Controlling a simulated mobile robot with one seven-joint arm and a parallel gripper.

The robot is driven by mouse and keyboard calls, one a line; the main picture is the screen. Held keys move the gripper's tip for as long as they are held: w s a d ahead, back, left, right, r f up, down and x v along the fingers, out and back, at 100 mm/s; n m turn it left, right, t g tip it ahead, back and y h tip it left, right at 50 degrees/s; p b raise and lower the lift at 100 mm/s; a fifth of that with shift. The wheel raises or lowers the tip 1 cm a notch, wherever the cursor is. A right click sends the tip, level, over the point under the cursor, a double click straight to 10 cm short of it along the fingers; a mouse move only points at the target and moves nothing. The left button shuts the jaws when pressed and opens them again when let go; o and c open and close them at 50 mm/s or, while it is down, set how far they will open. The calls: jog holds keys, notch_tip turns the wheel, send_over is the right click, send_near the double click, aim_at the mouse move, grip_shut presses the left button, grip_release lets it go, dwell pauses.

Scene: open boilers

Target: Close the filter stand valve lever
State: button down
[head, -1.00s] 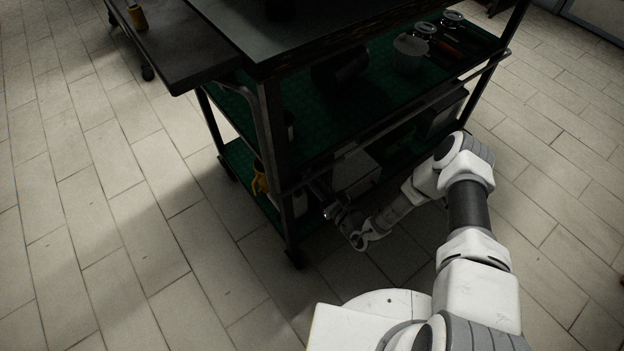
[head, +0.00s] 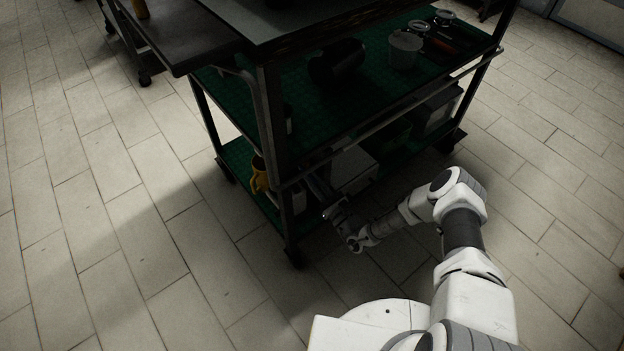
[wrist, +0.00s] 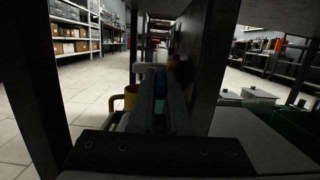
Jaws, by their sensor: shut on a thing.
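My gripper (head: 324,194) reaches in under the middle shelf of the cart, low at its near side. In the wrist view the two dark fingers (wrist: 160,98) point forward, close together. A pale rounded piece (wrist: 149,68) shows just beyond the tips. The rest of the filter stand and the lever's angle cannot be made out.
The dark cart (head: 268,110) has posts close to my gripper; one post (wrist: 205,62) stands just right of the fingers in the wrist view. A yellow mug (head: 259,176) is on the bottom shelf, with a grey box (head: 352,170) nearby. Tiled floor around is clear.

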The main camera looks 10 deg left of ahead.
jog(key=c, duration=1.2)
grip_release()
jog(key=shift+o, duration=0.2)
